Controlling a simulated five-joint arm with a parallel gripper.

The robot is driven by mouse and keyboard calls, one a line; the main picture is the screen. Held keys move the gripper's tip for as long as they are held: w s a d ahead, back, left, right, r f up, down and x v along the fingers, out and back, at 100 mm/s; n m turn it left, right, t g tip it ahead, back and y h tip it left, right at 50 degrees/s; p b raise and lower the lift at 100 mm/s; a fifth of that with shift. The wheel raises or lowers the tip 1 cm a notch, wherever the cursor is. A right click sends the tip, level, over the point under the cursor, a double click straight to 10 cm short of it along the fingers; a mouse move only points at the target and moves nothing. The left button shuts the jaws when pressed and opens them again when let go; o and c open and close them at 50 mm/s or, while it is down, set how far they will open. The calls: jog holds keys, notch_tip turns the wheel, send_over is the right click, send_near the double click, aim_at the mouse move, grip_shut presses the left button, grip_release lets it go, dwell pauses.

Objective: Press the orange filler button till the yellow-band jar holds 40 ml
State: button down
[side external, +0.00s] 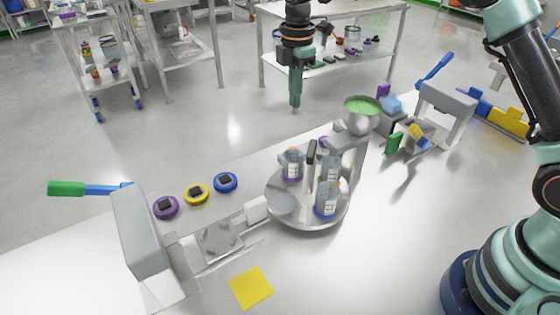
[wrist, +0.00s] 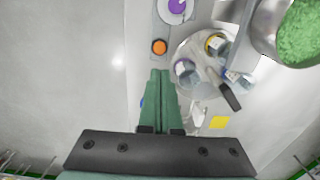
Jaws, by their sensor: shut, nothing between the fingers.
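In the wrist view the orange button (wrist: 160,46) sits on a grey strip just beyond my fingertips. My gripper (wrist: 162,72) is shut and empty, with its green fingers pointing toward the button. In the side view my gripper (side external: 295,108) hangs above the bench, left of the filler; the button cannot be made out there. The yellow-band jar (wrist: 215,43) stands on the round turntable (wrist: 197,103), right of the button. A purple-band jar (wrist: 185,70) and another jar (wrist: 238,79) share the turntable. The fill level of the yellow-band jar cannot be read.
A metal hopper with green granules (side external: 362,104) stands above the turntable (side external: 277,219). The turntable has an upright dark handle (side external: 311,152). Purple (side external: 166,207), yellow (side external: 196,194) and blue (side external: 225,182) discs lie to the left. A yellow square (side external: 251,288) lies on the open bench in front.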

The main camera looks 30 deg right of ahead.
notch_tip(320, 180, down, 12)
jog(key=shift+f, duration=0.2)
dwell(0.4)
jog(key=shift+s+f, duration=0.15)
jog(key=shift+f, duration=1)
jog(key=shift+r, duration=0.1)
notch_tip(320, 180, up, 15)
jog(key=w, duration=0.1)
jog(key=shift+r, duration=0.2)
